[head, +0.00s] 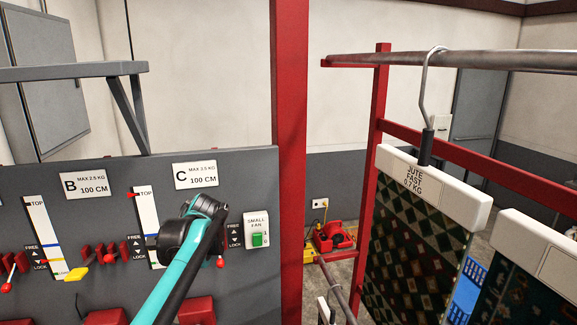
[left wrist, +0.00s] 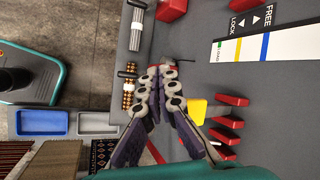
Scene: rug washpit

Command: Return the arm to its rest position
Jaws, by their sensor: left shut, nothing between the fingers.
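My left gripper (left wrist: 163,72) shows in the left wrist view with its fingertips together and nothing held between them. It is in front of the grey control panel (left wrist: 190,35), among its red levers (left wrist: 231,101) and a yellow lever handle (left wrist: 196,110). I cannot tell whether the fingers touch the panel. In the head view a teal and black arm link of mine crosses the lower middle, in front of the panel below the C label (head: 195,176). No gripper fingers are clear there. My right gripper is in neither view.
A red post (head: 291,120) stands right of the panel. A rail (head: 450,60) holds hanging rugs (head: 413,250) at the right. A grey bracket shelf (head: 75,71) juts out above the panel. A blue tray (left wrist: 42,122) and a grey tray (left wrist: 97,123) lie below.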

